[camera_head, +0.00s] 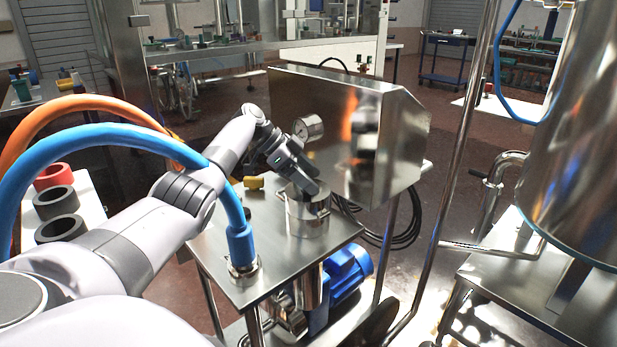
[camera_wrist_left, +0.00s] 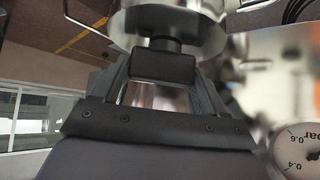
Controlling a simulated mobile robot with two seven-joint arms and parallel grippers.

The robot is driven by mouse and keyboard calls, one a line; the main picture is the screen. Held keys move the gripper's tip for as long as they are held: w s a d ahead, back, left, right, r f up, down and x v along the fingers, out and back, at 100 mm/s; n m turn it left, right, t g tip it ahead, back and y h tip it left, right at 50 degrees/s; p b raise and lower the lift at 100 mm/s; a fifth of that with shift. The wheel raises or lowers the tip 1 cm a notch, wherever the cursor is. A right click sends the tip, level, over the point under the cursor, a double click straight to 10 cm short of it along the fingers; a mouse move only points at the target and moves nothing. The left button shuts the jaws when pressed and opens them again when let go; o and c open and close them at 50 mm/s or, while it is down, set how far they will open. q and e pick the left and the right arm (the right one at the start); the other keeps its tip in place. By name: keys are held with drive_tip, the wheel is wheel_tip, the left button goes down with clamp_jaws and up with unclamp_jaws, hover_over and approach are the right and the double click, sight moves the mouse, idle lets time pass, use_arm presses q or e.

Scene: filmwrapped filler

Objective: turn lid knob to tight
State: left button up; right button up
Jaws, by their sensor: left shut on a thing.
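A small steel pot (camera_head: 308,218) with a lid stands near the right corner of the steel cart top. My left gripper (camera_head: 307,183) is over its lid, pointing down, and hides most of the lid's top in the head view. In the left wrist view a black lid knob (camera_wrist_left: 164,66) sits between the two fingers, which are shut on it. The shiny lid (camera_wrist_left: 115,27) shows behind the knob. Any marks for tight are not visible. My right gripper is not in view.
A steel box (camera_head: 345,130) and a pressure gauge (camera_head: 308,128) stand close behind the pot. A blue hose (camera_head: 239,240) joins the cart top (camera_head: 262,275) at the front. A large steel tank (camera_head: 580,160) stands at the right.

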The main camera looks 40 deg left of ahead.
use_arm(q)
drive_tip(key=shift+f, duration=0.1)
drive_tip(key=o, duration=1)
drive_tip(key=shift+c, duration=0.2)
drive_tip(key=v, duration=0.7)
drive_tip(key=shift+s, duration=0.1)
